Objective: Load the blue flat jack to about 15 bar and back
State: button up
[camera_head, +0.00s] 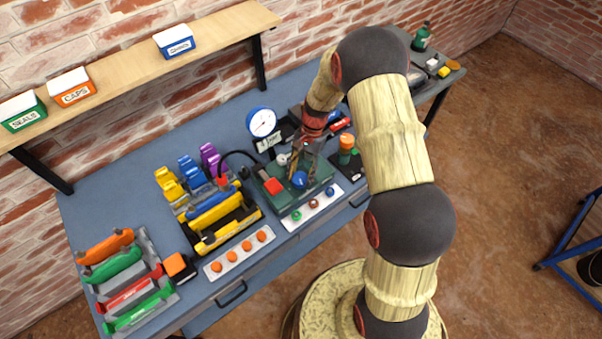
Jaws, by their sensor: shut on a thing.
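The blue flat jack (213,206) lies in a yellow and black frame (245,222) on the blue bench. A black hose arches from near its right end towards the green pump unit (285,200). The pump unit has a red block (272,187) and a blue knob (300,180) on top. A round white-faced gauge (262,122) with a blue rim stands behind it; its reading is too small to tell. My gripper (302,173) points down over the pump unit, shut at the blue knob, with its fingers partly hiding the contact.
A rack (155,262) holds orange, green and red jacks at left. Yellow, blue and purple pieces (189,170) stand behind the frame. Strips with orange (240,252) and coloured (313,207) buttons lie in front. A wall shelf (120,62) carries labelled boxes.

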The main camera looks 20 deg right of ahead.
jog(key=shift+w+a+n+g+h+p, duration=0.1)
jog(key=shift+n+g+h+p, duration=0.2)
jog(key=shift+n, duration=0.85)
jog(key=shift+w+n+g+h+p, duration=0.1)
jog(key=shift+n+h, duration=0.3)
jog(key=shift+n, duration=0.75)
jog(key=shift+s, duration=0.1)
jog(key=o, duration=1.2)
jog(key=v, duration=1.2)
jog(key=shift+f, duration=0.1)
